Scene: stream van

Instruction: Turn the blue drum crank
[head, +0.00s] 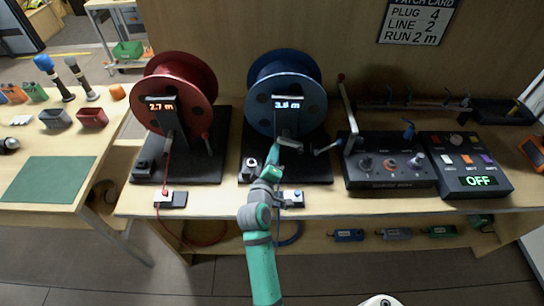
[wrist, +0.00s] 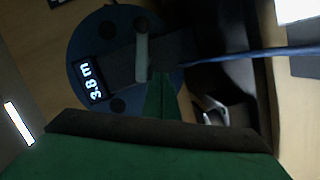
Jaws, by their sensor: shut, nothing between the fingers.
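The blue drum (head: 262,97) stands upright on a dark base, with a display (head: 287,102) reading 3.8 m. What looks like its crank (head: 327,149) sticks out to the right, low in front of the drum. In the wrist view a pale grey bar (wrist: 142,45), probably the crank handle, shows against the drum (wrist: 84,52). My gripper (head: 291,143) is shut and empty in front of the lower drum, left of the crank. Its green fingertip (wrist: 160,98) shows just below the bar in the wrist view. I cannot tell whether they touch.
A red drum (head: 210,80) reading 2.7 m stands to the left. A control box (head: 390,180) with a tall lever stands close on the right, beside a box reading OFF (head: 481,181). A silver part (wrist: 213,110) on the drum base and a blue cable (wrist: 250,53) are near my gripper.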

